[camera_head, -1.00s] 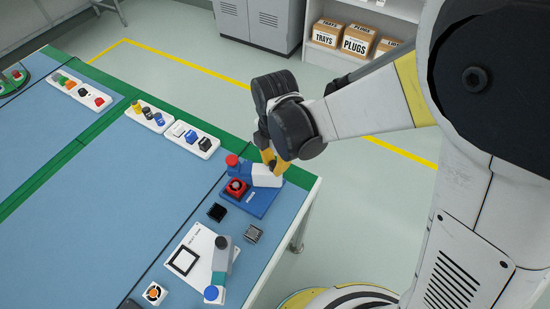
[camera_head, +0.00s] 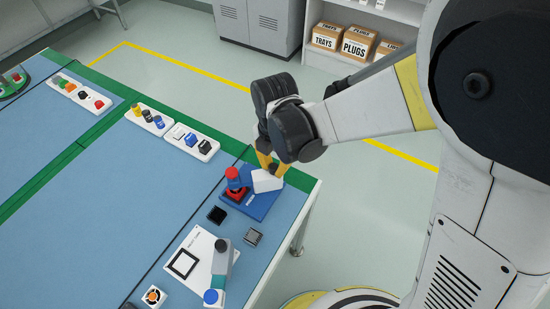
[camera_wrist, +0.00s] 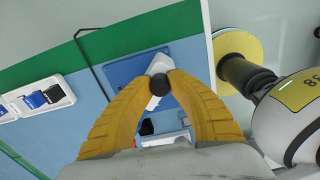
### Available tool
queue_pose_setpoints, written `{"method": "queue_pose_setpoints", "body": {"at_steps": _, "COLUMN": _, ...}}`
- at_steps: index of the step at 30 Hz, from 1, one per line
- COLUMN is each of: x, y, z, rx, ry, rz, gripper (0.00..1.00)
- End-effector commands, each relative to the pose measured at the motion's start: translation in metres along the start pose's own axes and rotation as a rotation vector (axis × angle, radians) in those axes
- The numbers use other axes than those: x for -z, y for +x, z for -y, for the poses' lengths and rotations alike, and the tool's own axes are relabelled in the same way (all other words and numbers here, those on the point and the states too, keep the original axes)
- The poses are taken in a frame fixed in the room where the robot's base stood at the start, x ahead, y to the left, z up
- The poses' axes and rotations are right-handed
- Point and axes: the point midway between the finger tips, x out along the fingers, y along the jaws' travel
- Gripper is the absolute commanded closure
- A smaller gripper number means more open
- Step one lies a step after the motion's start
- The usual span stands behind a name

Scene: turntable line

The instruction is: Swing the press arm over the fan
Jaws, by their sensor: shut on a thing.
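The press arm (camera_head: 266,182) is a white link with a blue section and a red-topped press head (camera_head: 232,174), mounted on a blue base plate (camera_head: 263,206). The head now stands above a red square part (camera_head: 238,196), apparently the fan, and partly covers it. My gripper (camera_head: 268,168) is at the white link. In the wrist view, its yellow fingers close around a dark round knob (camera_wrist: 155,83) on the white link (camera_wrist: 160,65). The fingers hide much of the arm. Contact between head and fan cannot be told.
A white plate (camera_head: 188,240) with a grey-teal arm (camera_head: 221,264) lies in front. An orange-and-white part (camera_head: 153,296), a black block (camera_head: 217,215) and a finned grey block (camera_head: 253,236) lie nearby. Trays of small parts (camera_head: 192,141) stand behind left. The table edge is close on the right.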

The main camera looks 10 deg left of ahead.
Motion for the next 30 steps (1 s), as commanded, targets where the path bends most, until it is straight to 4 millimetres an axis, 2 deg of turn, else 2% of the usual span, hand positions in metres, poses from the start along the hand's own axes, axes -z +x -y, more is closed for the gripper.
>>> {"method": "queue_pose_setpoints", "body": {"at_steps": 1, "x": -0.001, "y": 0.000, "z": 0.000, "rx": 0.001, "ry": 0.001, "rz": 0.001, "gripper": 1.00}}
{"method": "queue_pose_setpoints", "body": {"at_steps": 2, "x": -0.001, "y": 0.000, "z": 0.000, "rx": 0.001, "ry": 0.001, "rz": 0.001, "gripper": 0.75}}
{"method": "queue_pose_setpoints", "body": {"at_steps": 3, "x": -0.001, "y": 0.000, "z": 0.000, "rx": 0.001, "ry": 0.001, "rz": 0.001, "gripper": 0.62}}
{"method": "queue_pose_setpoints", "body": {"at_steps": 4, "x": -0.001, "y": 0.000, "z": 0.000, "rx": 0.001, "ry": 0.001, "rz": 0.001, "gripper": 0.55}}
{"method": "queue_pose_setpoints", "body": {"at_steps": 13, "x": 0.000, "y": -0.001, "z": 0.000, "rx": 0.000, "ry": 0.001, "rz": 0.001, "gripper": 0.55}}
{"method": "queue_pose_setpoints", "body": {"at_steps": 17, "x": 0.000, "y": -0.012, "z": 0.000, "rx": 0.000, "ry": 0.001, "rz": 0.001, "gripper": 0.55}}
{"method": "queue_pose_setpoints", "body": {"at_steps": 30, "x": 0.000, "y": -0.102, "z": 0.000, "rx": 0.000, "ry": 0.001, "rz": 0.001, "gripper": 0.55}}
